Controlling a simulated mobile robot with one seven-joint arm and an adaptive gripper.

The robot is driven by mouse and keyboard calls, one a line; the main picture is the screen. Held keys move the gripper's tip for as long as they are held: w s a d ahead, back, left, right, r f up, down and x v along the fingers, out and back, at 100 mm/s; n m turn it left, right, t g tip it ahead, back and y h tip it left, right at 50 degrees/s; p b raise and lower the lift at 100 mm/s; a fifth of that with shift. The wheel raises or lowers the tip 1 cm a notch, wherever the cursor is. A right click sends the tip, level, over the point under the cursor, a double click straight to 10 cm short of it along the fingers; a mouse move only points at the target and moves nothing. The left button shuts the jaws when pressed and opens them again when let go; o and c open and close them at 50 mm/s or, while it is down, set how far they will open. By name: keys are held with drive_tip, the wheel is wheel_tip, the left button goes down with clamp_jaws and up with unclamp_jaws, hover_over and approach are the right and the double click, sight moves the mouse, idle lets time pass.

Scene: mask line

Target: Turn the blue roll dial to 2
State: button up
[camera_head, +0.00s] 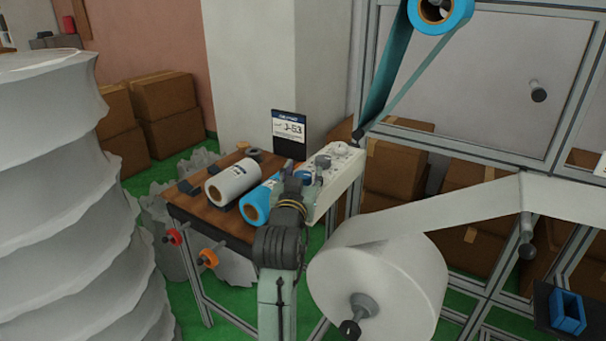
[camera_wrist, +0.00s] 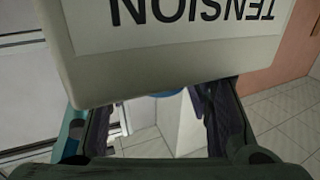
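The pale control box (camera_head: 345,172) with several dials on top stands at the right end of the wooden table. The blue dial (camera_head: 303,174) is on its near end, partly hidden by my gripper (camera_head: 297,182). In the wrist view the box (camera_wrist: 180,70) fills the top, with the word TENSION upside down. A sliver of blue, apparently the blue dial (camera_wrist: 167,93), shows just past the box's edge. My gripper's dark fingers (camera_wrist: 160,115) stand wide apart on either side of it. Their tips are partly hidden by the box. The dial's setting cannot be read.
A white roll (camera_head: 232,180) and a blue roll (camera_head: 258,203) lie on the table (camera_head: 190,205) left of my arm. A black sign (camera_head: 289,133) stands behind. A large white roll (camera_head: 385,285) on the metal frame is close to my arm's right.

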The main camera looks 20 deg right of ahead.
drive_tip(key=c, duration=0.9)
drive_tip(key=shift+h, duration=0.3)
drive_tip(key=m+g+h+b, duration=0.1)
drive_tip(key=m+g+h, duration=0.1)
drive_tip(key=m+g+h+b, duration=0.2)
drive_tip(key=shift+w+a+f, duration=0.1)
drive_tip(key=shift+f, duration=0.1)
drive_tip(key=m+g+h+b, duration=0.1)
drive_tip(key=m+g+b, duration=0.1)
drive_tip(key=g, duration=0.1)
drive_tip(key=m+g+h+b, duration=0.2)
drive_tip(key=g, duration=0.1)
drive_tip(key=shift+m+h, duration=0.3)
drive_tip(key=m+g, duration=0.1)
drive_tip(key=g, duration=0.1)
drive_tip(key=m+g+b, duration=0.1)
drive_tip(key=g, duration=0.1)
drive_tip(key=m+g, duration=0.2)
drive_tip(key=g, duration=0.1)
drive_tip(key=shift+r+h, duration=0.25)
drive_tip(key=shift+h, duration=0.15)
drive_tip(key=shift+m+g+y, duration=0.5)
drive_tip(key=shift+m+g, duration=1)
drive_tip(key=shift+g, duration=0.7)
drive_tip(key=shift+f, duration=0.1)
drive_tip(key=o, duration=1.1)
drive_tip(key=shift+o, duration=0.2)
